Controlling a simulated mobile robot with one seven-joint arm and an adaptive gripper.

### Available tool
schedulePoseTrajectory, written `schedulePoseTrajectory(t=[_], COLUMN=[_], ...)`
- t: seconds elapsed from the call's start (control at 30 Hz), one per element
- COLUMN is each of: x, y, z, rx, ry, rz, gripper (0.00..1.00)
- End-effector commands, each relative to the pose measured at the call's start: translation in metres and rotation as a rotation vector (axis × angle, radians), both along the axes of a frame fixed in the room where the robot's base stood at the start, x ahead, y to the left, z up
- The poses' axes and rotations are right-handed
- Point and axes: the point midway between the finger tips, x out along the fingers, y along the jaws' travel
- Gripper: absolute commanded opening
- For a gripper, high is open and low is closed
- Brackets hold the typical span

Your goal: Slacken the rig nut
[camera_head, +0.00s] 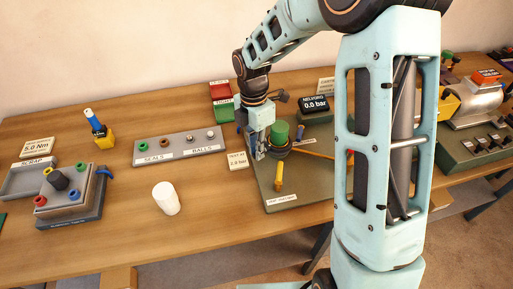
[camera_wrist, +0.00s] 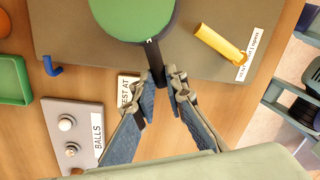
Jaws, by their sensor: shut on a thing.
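The test rig is a grey-green plate (camera_head: 305,190) on the bench, with a green cylinder (camera_head: 279,133) standing on it in a dark round collar, which looks like the rig nut. The green top (camera_wrist: 128,18) fills the upper middle of the wrist view. A short black handle (camera_wrist: 154,62) sticks out from under it toward me. My gripper (camera_wrist: 160,88) is shut on this handle, one finger on each side. In the head view my gripper (camera_head: 259,152) is at the left side of the collar. The collar is partly hidden by my gripper and the green top.
A yellow peg (camera_head: 279,177) stands at the plate's front; it also shows in the wrist view (camera_wrist: 220,44). A seals and balls tray (camera_head: 180,147), a white cup (camera_head: 165,198) and a pressure display (camera_head: 314,105) are nearby.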

Motion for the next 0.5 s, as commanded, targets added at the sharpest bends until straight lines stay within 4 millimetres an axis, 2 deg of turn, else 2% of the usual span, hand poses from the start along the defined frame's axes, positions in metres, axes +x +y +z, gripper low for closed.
schedulePoseTrajectory(t=[0.03,0.17,0.5], x=[0.0018,0.0012,0.001], y=[0.0004,0.0003,0.0002], z=[0.0016,0.0011,0.0041], rx=[0.001,0.0,0.0], ry=[-0.005,-0.004,-0.002], rz=[0.001,0.0,-0.001], gripper=[0.15,0.29,0.29])
